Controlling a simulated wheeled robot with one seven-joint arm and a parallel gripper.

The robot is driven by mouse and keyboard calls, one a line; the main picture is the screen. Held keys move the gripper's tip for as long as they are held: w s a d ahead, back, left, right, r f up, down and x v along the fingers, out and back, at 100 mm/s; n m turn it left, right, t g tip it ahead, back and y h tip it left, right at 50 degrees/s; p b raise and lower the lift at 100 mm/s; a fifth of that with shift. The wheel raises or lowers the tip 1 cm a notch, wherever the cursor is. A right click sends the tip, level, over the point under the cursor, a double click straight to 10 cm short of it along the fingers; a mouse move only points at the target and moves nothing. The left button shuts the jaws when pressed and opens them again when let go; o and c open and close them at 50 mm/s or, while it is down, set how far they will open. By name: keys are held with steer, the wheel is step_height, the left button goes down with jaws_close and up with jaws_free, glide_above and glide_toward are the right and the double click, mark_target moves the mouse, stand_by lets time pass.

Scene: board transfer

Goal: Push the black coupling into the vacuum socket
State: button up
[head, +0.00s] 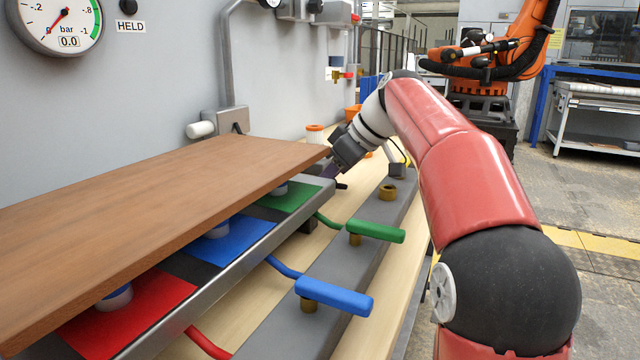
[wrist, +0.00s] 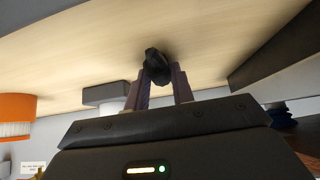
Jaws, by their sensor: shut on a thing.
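My gripper (wrist: 158,88) is shut on a small black piece, the black coupling (wrist: 155,64), gripped between its two fingertips in the wrist view. A pale wooden surface lies beyond it there. In the head view my gripper (head: 347,152) is past the far right corner of the brown board, and its fingertips and the coupling are not clear. A brass ring fitting (head: 387,191) without a lever sits on the grey rail (head: 372,215), to the right of my gripper. I cannot tell whether this is the vacuum socket.
The brown board (head: 160,190) lies over suction cups above red (head: 130,312), blue (head: 232,238) and green pads (head: 290,197). Blue (head: 335,297) and green levers (head: 376,232) stick out over the rail. The wall gauge (head: 62,22) reads 0.0 bar. An orange brush (wrist: 15,115) is left in the wrist view.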

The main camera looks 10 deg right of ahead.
step_height(320, 180, up, 5)
steer(key=p, duration=0.4)
steer(key=shift+r, duration=1)
steer(key=shift+s+d, duration=0.1)
stand_by(0.8)
